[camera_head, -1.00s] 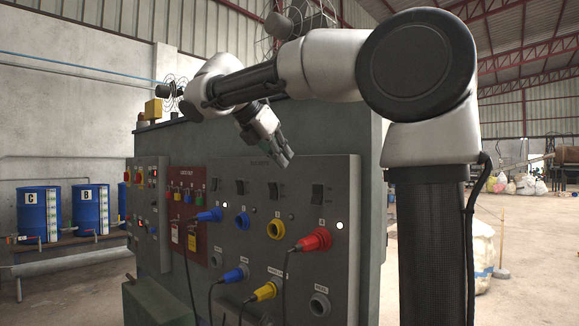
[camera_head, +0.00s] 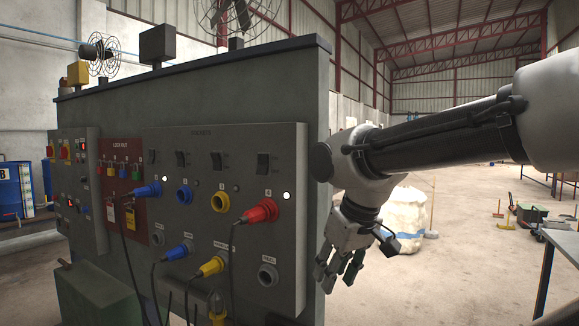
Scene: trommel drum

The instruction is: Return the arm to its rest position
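My gripper (camera_head: 340,268) hangs pointing down at the right end of the grey control cabinet (camera_head: 330,130), beside its front panel (camera_head: 290,210). Its fingers are apart with nothing between them. My arm comes in from the right edge of the picture, with the forearm roughly level. The red plug (camera_head: 262,211) sits in a panel socket to the left of my gripper, apart from it. I cannot tell the exact gap between my gripper and the cabinet's edge.
Blue plugs (camera_head: 147,190) and a yellow plug (camera_head: 211,266) with hanging cables are on the panel. A red lockout board (camera_head: 122,185) is at left. A white bulk bag (camera_head: 403,220) stands behind my gripper. A table (camera_head: 562,240) is at right; open floor lies between.

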